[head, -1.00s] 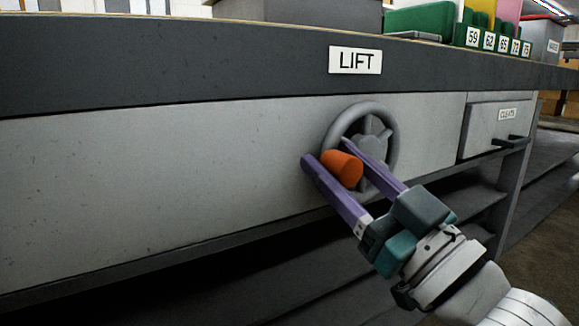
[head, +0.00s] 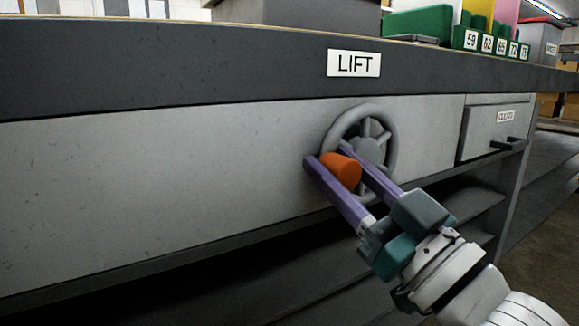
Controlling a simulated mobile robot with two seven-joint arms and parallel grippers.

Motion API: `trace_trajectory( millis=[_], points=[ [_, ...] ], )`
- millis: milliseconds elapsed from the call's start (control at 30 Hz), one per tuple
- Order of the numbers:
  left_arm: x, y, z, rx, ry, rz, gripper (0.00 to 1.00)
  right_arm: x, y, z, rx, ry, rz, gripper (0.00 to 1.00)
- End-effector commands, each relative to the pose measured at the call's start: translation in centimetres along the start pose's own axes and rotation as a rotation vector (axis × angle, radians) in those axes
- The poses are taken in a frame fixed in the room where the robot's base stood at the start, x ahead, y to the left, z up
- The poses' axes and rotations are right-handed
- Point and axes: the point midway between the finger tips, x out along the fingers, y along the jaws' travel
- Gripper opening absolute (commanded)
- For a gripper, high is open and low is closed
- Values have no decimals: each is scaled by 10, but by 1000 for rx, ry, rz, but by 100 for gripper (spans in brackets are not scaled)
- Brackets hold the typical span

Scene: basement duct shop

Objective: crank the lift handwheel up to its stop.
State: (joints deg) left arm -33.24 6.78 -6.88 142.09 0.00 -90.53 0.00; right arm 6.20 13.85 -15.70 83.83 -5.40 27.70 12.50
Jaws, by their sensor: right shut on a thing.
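The grey lift handwheel (head: 388,137) is mounted on the light grey front panel of the bench, below a white LIFT sign (head: 353,63). Its orange crank knob (head: 341,171) is at the wheel's lower left. My right gripper (head: 328,155) reaches in from the lower right, its two purple fingers shut on the orange knob, one on each side. The fingers and knob hide the lower left of the wheel rim. The spokes and hub show in the upper right part of the wheel. My left gripper is out of view.
A drawer (head: 482,133) with a dark handle (head: 503,145) is right of the wheel. Dark shelves (head: 300,275) run under the bench. On top stand a grey box (head: 310,12), a green bin (head: 420,20) and numbered files (head: 490,42). The panel left of the wheel is clear.

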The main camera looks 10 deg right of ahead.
Motion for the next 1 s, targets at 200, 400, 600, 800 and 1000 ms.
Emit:
trace_trajectory(
  millis=[200,400,600,800,1000],
  points=[
    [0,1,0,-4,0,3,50,0,-1,0,-7,2,-4,0],
    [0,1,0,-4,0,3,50,0,-1,0,-7,2,-5,0],
    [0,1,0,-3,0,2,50,0,-1,-1,-8,2,-5,0],
    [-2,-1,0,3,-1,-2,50,1,-1,-2,0,3,-2,0],
    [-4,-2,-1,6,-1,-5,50,1,-1,-4,23,5,8,0]
  ],
)
